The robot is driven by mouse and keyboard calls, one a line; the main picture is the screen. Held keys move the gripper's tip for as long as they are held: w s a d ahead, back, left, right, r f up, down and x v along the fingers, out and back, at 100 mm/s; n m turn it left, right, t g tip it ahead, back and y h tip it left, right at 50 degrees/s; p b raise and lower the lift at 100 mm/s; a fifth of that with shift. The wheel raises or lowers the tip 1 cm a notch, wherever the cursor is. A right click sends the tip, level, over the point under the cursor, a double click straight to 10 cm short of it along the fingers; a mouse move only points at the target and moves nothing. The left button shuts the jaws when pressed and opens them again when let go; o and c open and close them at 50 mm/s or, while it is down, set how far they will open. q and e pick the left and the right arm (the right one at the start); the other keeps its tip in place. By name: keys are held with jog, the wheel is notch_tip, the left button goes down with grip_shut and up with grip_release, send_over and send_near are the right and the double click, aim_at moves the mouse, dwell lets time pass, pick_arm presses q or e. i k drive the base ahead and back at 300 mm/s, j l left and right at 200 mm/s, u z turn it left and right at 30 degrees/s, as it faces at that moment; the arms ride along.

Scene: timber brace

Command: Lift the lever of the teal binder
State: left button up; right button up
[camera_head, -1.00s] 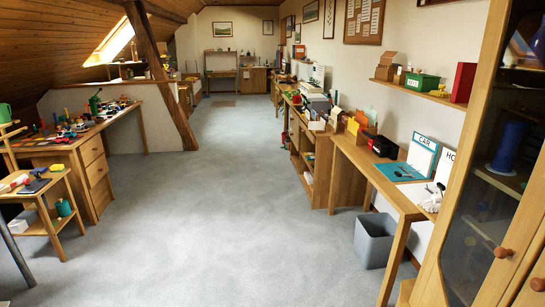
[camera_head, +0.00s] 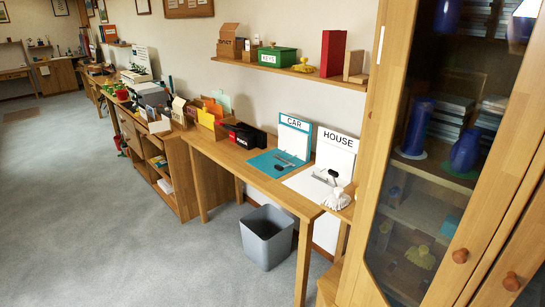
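The teal binder (camera_head: 268,164) lies open on the wooden desk along the right wall. Its raised cover carries a white sheet marked CAR (camera_head: 294,138). A metal lever mechanism with a dark end (camera_head: 289,159) sits on its teal inside; whether the lever is up or down is too small to tell. A white binder marked HOUSE (camera_head: 336,153) lies open to its right with a similar lever (camera_head: 330,175). Neither of my grippers is in view.
The wooden desk (camera_head: 229,159) also holds a dark box and a white figure (camera_head: 337,199) near its right end. A grey bin (camera_head: 267,236) stands under it. A glass-door cabinet (camera_head: 400,200) stands at right. Grey floor at left is clear.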

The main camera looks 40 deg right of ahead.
aim_at(278, 167)
jog(key=i+z, duration=0.35)
jog(key=i+j+z, duration=0.1)
jog(key=i+z, duration=0.15)
jog(key=z, duration=0.15)
jog(key=i+j+z, duration=0.2)
jog(key=z, duration=0.15)
jog(key=i, duration=0.1)
